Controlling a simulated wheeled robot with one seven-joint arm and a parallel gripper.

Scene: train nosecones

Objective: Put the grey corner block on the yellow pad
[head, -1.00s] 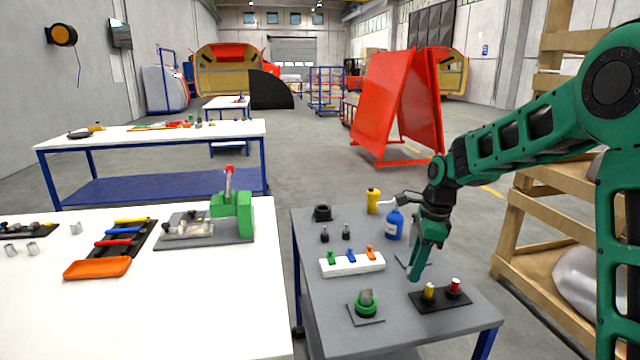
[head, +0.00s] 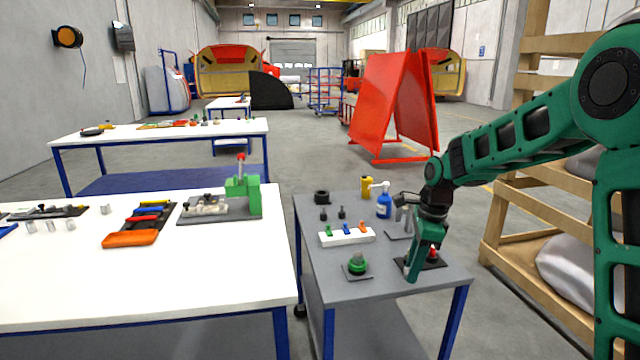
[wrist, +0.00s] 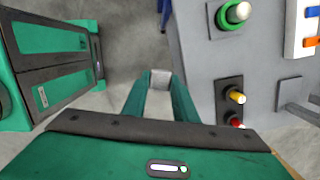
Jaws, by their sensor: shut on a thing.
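My gripper (head: 411,272) is shut on the grey corner block, which shows between the fingertips in the wrist view (wrist: 160,78). The wrist view shows floor beyond the block, with the grey table's edge just to the right of the fingers. In the head view the gripper overlaps the near right part of that table, and the block cannot be made out there. No yellow pad can be made out in either view.
The grey table (head: 325,280) carries a dark plate with a red button (head: 433,252) and a yellow one (wrist: 237,97), a green-ringed knob (head: 358,264), a white block with coloured clips (head: 346,237) and a blue bottle (head: 384,206). A white table (head: 200,290) stands left; a wooden rack (head: 520,220) stands right.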

